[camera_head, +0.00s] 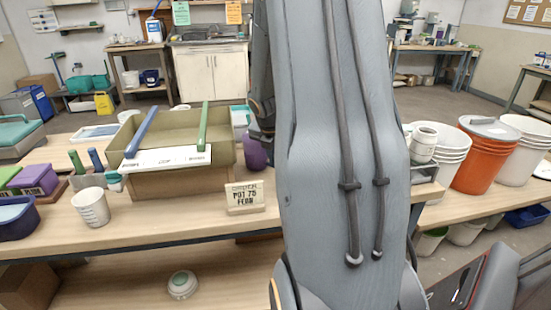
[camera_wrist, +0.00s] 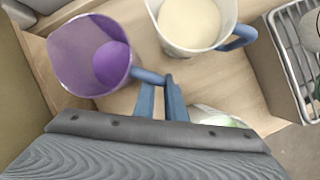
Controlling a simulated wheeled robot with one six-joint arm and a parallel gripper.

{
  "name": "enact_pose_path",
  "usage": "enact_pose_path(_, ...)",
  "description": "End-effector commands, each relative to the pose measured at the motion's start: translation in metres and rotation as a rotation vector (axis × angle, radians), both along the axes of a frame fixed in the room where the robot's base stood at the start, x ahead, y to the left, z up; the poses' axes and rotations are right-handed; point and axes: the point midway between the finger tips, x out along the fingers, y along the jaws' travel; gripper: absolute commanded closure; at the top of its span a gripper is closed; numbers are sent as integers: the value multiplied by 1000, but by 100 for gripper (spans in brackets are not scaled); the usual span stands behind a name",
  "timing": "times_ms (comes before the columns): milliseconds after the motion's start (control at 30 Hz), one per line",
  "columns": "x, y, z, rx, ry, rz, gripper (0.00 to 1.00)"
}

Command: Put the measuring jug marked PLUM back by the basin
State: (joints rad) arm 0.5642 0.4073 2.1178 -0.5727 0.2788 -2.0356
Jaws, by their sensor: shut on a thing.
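In the wrist view a purple jug (camera_wrist: 88,62) with purple contents and a blue-grey handle stands at the left. My gripper (camera_wrist: 164,82) is shut on its handle. No PLUM marking is readable. A second, pale jug (camera_wrist: 158,10) with cream contents and a blue handle is just right of it, apart from my gripper. In the head view the purple jug (camera_head: 255,153) shows partly behind my arm, at the right end of a tan open basin (camera_head: 222,160). A blue bar, a green bar and a white sheet lie across the basin.
A lettered card (camera_head: 244,196) and a white cup (camera_head: 91,208) stand on the wooden bench front. Purple tubs (camera_head: 36,179) are at the left. An orange bucket (camera_head: 480,158) and white buckets stand right of my arm. Bare bench (camera_head: 160,222) lies between cup and card.

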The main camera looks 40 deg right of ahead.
Motion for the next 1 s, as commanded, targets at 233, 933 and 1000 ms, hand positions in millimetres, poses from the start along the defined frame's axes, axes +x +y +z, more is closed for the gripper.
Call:
enact_pose_path(233, 0, 0, -2, 0, 0, 0, 71)
enact_pose_path(933, -15, 21, 63, -2, -3, 1, 71)
enact_pose_path(1000, -18, 25, 75, -2, -3, 1, 71)
